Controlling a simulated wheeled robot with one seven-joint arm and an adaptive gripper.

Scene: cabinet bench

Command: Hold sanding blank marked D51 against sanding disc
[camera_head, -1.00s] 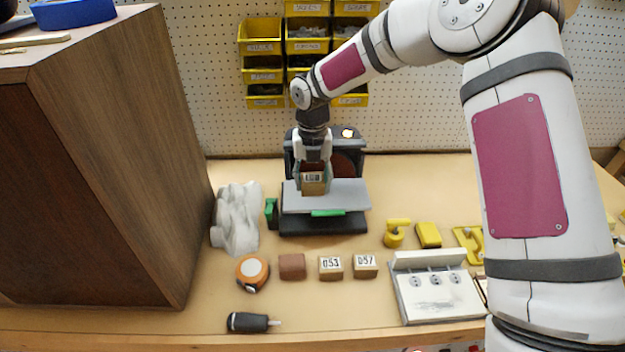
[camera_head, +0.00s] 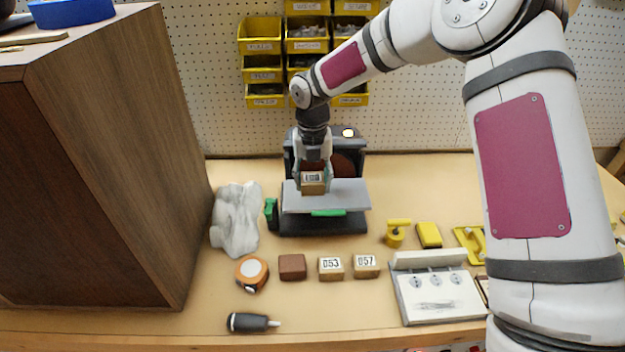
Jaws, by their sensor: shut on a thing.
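My gripper (camera_head: 313,176) is shut on a wooden blank (camera_head: 313,187) over the grey table of the sander. The blank has a white label on its upper face; the marking is too small to read surely. The sander (camera_head: 325,222) has a dark base, a grey table (camera_head: 350,194) and a green part at its front. Its reddish-brown sanding disc (camera_head: 343,165) stands upright behind the blank, partly hidden by my gripper. I cannot tell whether the blank touches the disc. Two other blanks, marked 053 (camera_head: 331,268) and 057 (camera_head: 366,266), lie on the bench.
A grey-white cloth (camera_head: 236,218) and a tall wooden cabinet (camera_head: 110,160) stand left. A switch panel (camera_head: 437,292) and yellow items (camera_head: 428,235) are right. Yellow bins (camera_head: 262,47) hang behind.

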